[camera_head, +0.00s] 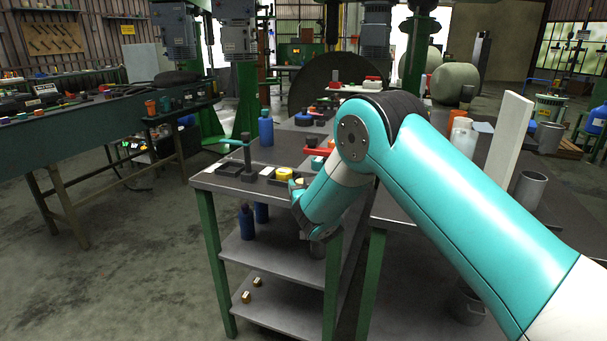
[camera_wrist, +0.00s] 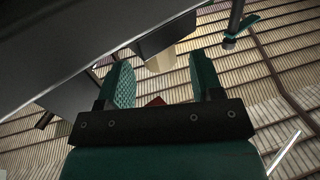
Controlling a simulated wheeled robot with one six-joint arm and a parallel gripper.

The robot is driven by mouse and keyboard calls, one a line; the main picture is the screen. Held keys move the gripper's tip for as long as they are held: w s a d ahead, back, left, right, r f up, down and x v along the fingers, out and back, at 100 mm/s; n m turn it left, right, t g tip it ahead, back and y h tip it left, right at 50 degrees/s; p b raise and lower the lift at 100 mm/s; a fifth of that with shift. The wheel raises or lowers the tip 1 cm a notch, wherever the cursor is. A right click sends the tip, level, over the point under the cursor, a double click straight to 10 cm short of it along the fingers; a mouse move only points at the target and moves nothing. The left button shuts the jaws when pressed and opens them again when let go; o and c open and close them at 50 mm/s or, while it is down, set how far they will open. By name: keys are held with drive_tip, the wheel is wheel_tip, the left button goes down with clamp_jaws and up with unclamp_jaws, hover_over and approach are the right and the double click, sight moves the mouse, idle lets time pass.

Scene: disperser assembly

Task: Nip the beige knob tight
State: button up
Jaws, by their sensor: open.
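The beige knob (camera_wrist: 171,60) shows in the wrist view under a dark block, beyond and between my fingertips. My gripper (camera_wrist: 159,64) is open, with one green finger on each side and visible space between them. I cannot tell whether the knob is within finger reach. In the head view my arm bends down at the front of the grey work table (camera_head: 222,184); my fingers and the knob cannot be made out there.
A grey slab (camera_wrist: 60,45) fills the upper left of the wrist view, close to the left finger. On the table are a yellow round part (camera_head: 284,174), a teal-handled post (camera_head: 246,155) and a blue bottle (camera_head: 265,128). Lower shelves (camera_head: 262,257) lie below.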

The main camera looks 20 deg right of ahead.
drive_tip(key=shift+w, duration=0.9)
drive_tip(key=shift+c, duration=0.4)
